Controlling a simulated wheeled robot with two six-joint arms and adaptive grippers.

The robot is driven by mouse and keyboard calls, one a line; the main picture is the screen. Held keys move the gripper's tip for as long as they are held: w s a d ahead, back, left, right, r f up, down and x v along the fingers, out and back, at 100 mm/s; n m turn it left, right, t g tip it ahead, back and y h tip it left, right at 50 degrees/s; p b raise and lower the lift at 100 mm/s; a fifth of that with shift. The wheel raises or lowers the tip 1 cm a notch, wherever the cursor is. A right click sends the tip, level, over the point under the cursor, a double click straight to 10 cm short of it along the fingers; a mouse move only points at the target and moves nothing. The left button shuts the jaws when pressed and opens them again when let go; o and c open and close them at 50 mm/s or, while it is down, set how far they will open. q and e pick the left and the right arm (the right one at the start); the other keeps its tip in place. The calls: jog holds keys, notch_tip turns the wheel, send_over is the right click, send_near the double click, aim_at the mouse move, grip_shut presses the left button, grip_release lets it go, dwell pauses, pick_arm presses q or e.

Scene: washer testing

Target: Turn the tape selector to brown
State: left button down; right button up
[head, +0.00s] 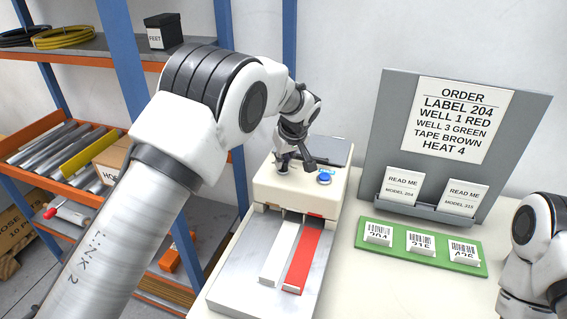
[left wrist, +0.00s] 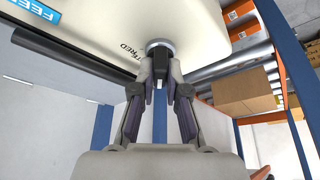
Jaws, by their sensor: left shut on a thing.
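The cream tape machine (head: 300,190) stands on the pale table, with a white strip (head: 279,252) and a red strip (head: 304,256) at its front. The tape selector (left wrist: 160,48) is a round grey base with a dark grip bearing a white line; "RED" is printed beside it in the left wrist view. My left gripper (head: 284,165) is shut on the selector at the machine's top left, and its fingers (left wrist: 160,75) flank the dark grip. Any brown mark is not readable. My right gripper is out of view.
A blue button (head: 325,178) sits right of my left gripper. A grey board (head: 526,105) carries an order sheet (head: 456,118) reading "TAPE BROWN". A green tray (head: 400,253) holds several barcode cards. Shelves (head: 95,50) stand at left.

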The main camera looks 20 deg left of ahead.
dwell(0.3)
pick_arm(q)
jog(key=c, duration=1.2)
grip_release()
jog(key=v, duration=1.2)
jog(key=shift+w, duration=0.2)
jog(key=shift+a, duration=0.1)
